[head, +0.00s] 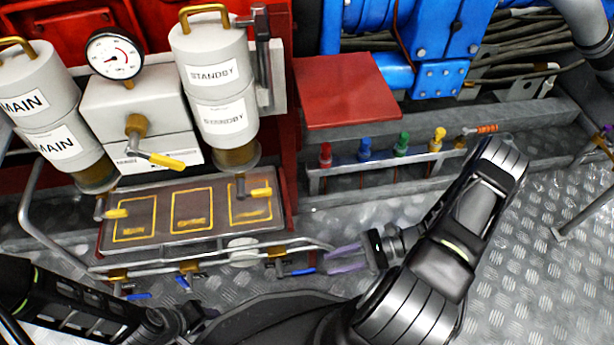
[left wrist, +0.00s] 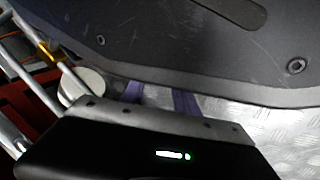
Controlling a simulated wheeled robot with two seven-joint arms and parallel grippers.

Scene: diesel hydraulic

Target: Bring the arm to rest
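My left arm (head: 70,305) comes in from the left, low over the floor, and its wrist (head: 175,322) ends beside my dark base. Its fingers are not clear in the head view. In the left wrist view two purple fingers of my left gripper (left wrist: 158,98) show apart with nothing seen between them; their ends are partly hidden near the edge of my dark body. My right arm (head: 435,270) is bent, elbow out to the right. My right gripper (head: 330,259) points left, its purple fingers apart and empty, just right of the front pipe rail (head: 215,247).
A MAIN canister (head: 40,85), a gauge (head: 115,55) and a STANDBY canister (head: 213,75) stand at left above a tray (head: 190,232) with yellow-handled valves. A rack of coloured knobs (head: 385,165) is behind my right arm. Metal floor (head: 560,280) is clear at right.

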